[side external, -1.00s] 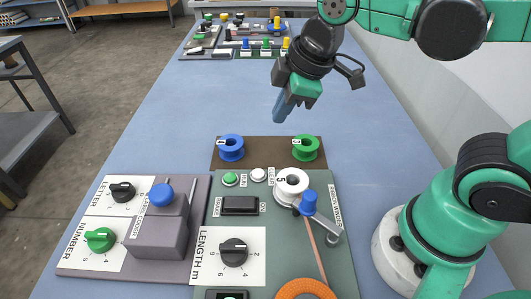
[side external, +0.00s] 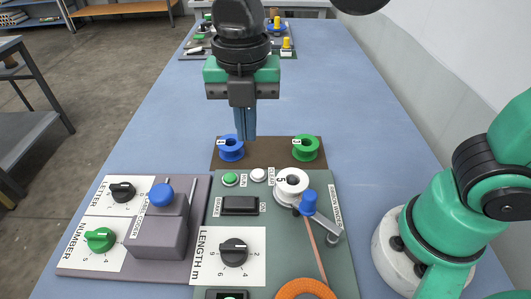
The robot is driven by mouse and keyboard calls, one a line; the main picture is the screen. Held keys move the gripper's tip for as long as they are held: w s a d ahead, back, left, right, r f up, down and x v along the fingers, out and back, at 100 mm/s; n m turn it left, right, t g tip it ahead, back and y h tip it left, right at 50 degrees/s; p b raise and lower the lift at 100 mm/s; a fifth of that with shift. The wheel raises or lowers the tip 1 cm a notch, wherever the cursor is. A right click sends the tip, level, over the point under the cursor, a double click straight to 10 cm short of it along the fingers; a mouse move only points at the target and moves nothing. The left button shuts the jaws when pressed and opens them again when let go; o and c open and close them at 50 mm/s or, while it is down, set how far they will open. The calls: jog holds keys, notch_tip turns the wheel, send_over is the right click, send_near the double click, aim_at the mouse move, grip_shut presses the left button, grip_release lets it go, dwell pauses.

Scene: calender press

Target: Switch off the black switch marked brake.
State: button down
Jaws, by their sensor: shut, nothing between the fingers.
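A black rocker switch (side external: 240,205) sits on the green-grey panel (side external: 283,237), below the green and white buttons. I cannot tell whether the tips touch the spool.
A green spool (side external: 305,153) stands to the right on the brown strip. A white spool (side external: 291,182) and a blue-knobbed crank (side external: 309,203) are right of the switch. A black length dial (side external: 234,252) is below it. A grey box with a blue-knobbed lever (side external: 161,194) stands left.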

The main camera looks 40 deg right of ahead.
aim_at(252, 202)
notch_tip(252, 202, down, 14)
dwell(0.7)
jog(key=shift+s+d+f, duration=0.1)
jog(key=shift+f, duration=0.15)
dwell(0.4)
jog(key=shift+w+a+r, duration=0.4)
jog(key=shift+w+a, duration=0.15)
jog(key=shift+r, duration=0.1)
notch_tip(252, 202, up, 14)
jog(key=s+d, duration=0.2)
jog(key=shift+f, duration=0.25)
